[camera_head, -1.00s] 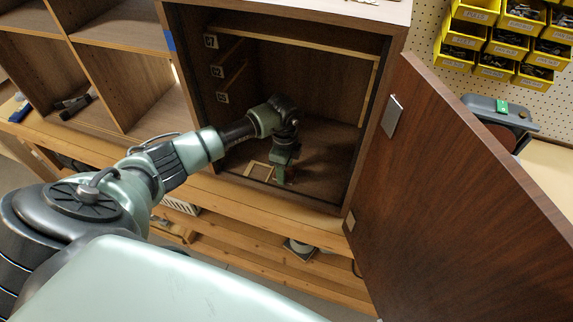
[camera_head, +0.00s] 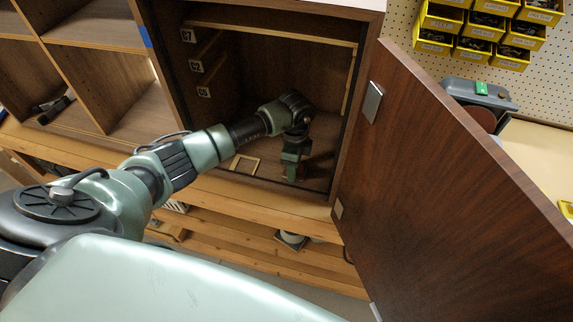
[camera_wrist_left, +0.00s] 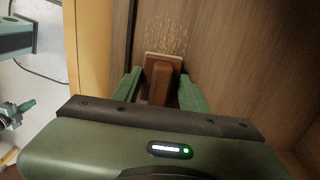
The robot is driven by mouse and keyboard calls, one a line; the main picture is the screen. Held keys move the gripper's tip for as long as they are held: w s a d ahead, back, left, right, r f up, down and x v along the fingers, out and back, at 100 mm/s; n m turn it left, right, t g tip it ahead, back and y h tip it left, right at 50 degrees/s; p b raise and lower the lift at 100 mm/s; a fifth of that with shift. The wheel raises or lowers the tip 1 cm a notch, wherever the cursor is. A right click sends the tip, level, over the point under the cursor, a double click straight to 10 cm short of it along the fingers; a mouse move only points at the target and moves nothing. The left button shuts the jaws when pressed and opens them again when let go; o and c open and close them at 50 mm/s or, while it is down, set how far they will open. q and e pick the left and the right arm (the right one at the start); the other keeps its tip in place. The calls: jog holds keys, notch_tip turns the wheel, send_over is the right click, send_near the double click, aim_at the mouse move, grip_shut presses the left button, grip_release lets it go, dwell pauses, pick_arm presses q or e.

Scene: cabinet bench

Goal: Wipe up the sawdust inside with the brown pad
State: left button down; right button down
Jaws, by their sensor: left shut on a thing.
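The brown pad (camera_wrist_left: 161,78) is a block on a pale base, between the green fingers of my left gripper (camera_wrist_left: 160,92) in the left wrist view. My left gripper is shut on it, low over the cabinet floor; whether the pad touches the floor is hard to tell. Pale sawdust (camera_wrist_left: 166,35) is scattered on the brown floor just beyond the pad. In the head view my left gripper (camera_head: 292,172) points down inside the open cabinet (camera_head: 345,150), near its front edge. The sawdust cannot be made out there.
The cabinet's door (camera_head: 440,190) stands open to the right. A small tan frame (camera_head: 245,164) lies on the cabinet floor left of the gripper. Labelled side rails (camera_head: 197,66) line the left inner wall. The floor behind the gripper looks clear.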

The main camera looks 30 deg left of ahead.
aim_at(271, 169)
pick_arm(q)
jog(key=shift+w+d, duration=0.25)
jog(key=shift+d, duration=0.85)
jog(key=shift+w+d, duration=0.2)
jog(key=shift+d, duration=0.85)
jog(key=shift+w+d+b, duration=0.2)
jog(key=shift+d+b, duration=0.05)
jog(key=shift+d, duration=0.6)
jog(key=shift+w+d+b, duration=0.2)
jog(key=shift+d, duration=0.65)
jog(key=shift+r, duration=0.15)
jog(key=shift+s+a+p, duration=0.15)
jog(key=shift+a+p, duration=0.55)
jog(key=shift+s+a, duration=0.15)
jog(key=shift+a, duration=0.6)
jog(key=shift+s+a+f+p, duration=0.1)
jog(key=shift+s+a+p, duration=0.15)
jog(key=shift+a, duration=0.55)
jog(key=shift+s+a+f+p, duration=0.1)
jog(key=shift+s+a+p, duration=0.1)
jog(key=shift+a, duration=0.55)
jog(key=shift+s+a+f+p, duration=0.1)
jog(key=shift+s+a+p, duration=0.15)
jog(key=shift+a, duration=0.55)
